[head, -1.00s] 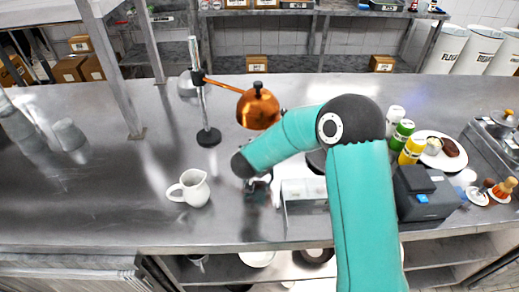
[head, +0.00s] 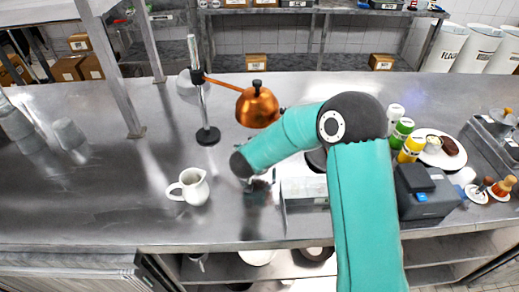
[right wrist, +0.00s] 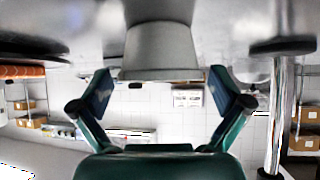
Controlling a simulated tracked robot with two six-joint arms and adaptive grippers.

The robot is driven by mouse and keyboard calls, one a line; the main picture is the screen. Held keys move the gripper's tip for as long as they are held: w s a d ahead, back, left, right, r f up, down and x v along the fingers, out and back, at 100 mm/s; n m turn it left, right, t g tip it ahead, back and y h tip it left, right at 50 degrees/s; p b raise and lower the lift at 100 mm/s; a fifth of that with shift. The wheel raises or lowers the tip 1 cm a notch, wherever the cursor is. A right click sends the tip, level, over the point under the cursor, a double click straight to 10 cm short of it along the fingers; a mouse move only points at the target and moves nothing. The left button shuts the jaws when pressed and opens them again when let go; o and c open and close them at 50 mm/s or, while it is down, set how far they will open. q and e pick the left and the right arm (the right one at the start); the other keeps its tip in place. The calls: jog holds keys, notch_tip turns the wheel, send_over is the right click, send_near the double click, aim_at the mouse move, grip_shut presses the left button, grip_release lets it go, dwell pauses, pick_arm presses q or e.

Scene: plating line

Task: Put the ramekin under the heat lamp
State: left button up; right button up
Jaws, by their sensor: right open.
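The heat lamp has a copper shade (head: 258,108) on a chrome stand, with its round dark base on the counter. Its post (right wrist: 277,110) shows at the right of the right wrist view, which is upside down. A pale grey, tapered cup, apparently the ramekin (right wrist: 160,48), is centred in that view, in line with the space between my fingers. My right gripper (right wrist: 163,92) is open; no hold on the cup shows. In the head view my right gripper (head: 257,187) is partly hidden at counter level, and my arm hides the ramekin. My left gripper is out of view.
A white pitcher (head: 189,187) stands just left of my right gripper. A metal bin (head: 304,194) is close on its right. Bottles (head: 404,132), a plate of food and a dark device (head: 425,192) are farther right.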

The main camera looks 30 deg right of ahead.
jog(key=v, duration=1.1)
jog(key=shift+a, duration=0.15)
jog(key=shift+s+r, duration=0.1)
